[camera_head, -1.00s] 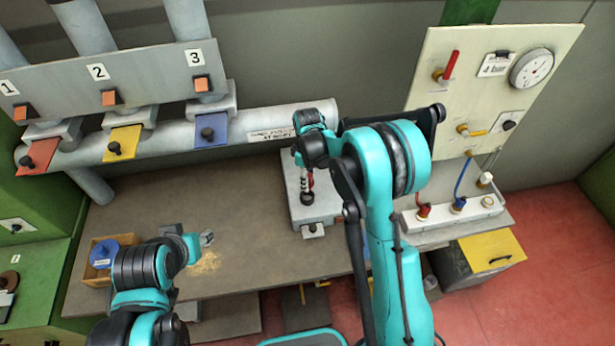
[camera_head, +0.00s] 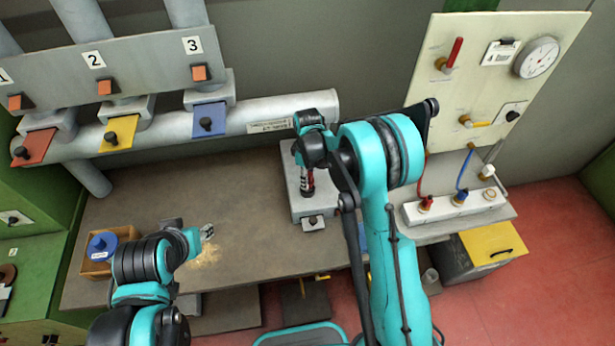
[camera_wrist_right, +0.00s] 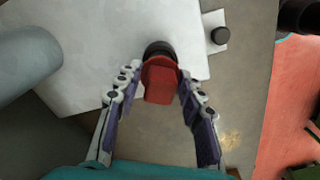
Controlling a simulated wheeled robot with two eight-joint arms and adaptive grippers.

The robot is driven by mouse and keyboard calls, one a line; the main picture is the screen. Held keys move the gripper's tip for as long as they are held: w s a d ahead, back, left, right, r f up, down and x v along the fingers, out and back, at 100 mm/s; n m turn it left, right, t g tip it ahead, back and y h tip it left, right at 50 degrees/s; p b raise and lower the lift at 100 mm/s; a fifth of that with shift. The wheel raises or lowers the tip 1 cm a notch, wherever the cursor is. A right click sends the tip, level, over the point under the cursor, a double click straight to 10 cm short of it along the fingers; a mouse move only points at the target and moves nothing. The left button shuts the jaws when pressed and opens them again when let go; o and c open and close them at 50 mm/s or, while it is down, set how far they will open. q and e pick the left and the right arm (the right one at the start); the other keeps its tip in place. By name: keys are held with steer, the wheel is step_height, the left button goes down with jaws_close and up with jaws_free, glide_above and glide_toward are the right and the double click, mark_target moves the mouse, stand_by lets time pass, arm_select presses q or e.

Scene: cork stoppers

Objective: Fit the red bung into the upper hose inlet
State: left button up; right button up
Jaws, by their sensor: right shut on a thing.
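My right gripper (camera_wrist_right: 158,92) is shut on a red bung (camera_wrist_right: 160,84), which sits between the two fingers in the right wrist view. A dark round part (camera_wrist_right: 159,49) shows at the bung's far end; I cannot tell whether it belongs to the bung or to something behind it. In the head view the right gripper (camera_head: 307,178) points down over a pale grey box (camera_head: 303,209) on the bench, partly hidden by my arm. My left gripper (camera_head: 207,232) hangs over the bench at left; its jaws are too small to read. I cannot pick out the upper hose inlet.
A panel (camera_head: 490,85) with a gauge (camera_head: 537,57) and levers stands at right. Below it a white strip (camera_head: 445,211) takes red and blue hoses. A wooden box (camera_head: 97,268) holds a blue disc at left. Pipes run along the back. The middle bench (camera_head: 250,240) is mostly clear.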

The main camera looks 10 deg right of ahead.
steer(key=shift+f+b, duration=1.5)
steer(key=shift+f, duration=0.05)
stand_by(1.5)
steer(key=shift+o, duration=0.2)
steer(key=shift+s+f+b, duration=0.25)
steer(key=shift+f+b, duration=0.1)
steer(key=shift+b, duration=0.05)
steer(key=shift+c, duration=0.2)
steer(key=shift+f, duration=0.15)
jaws_close()
steer(key=shift+a, duration=0.1)
steer(key=shift+s+t+b, duration=0.1)
steer(key=shift+t+b, duration=0.2)
stand_by(0.4)
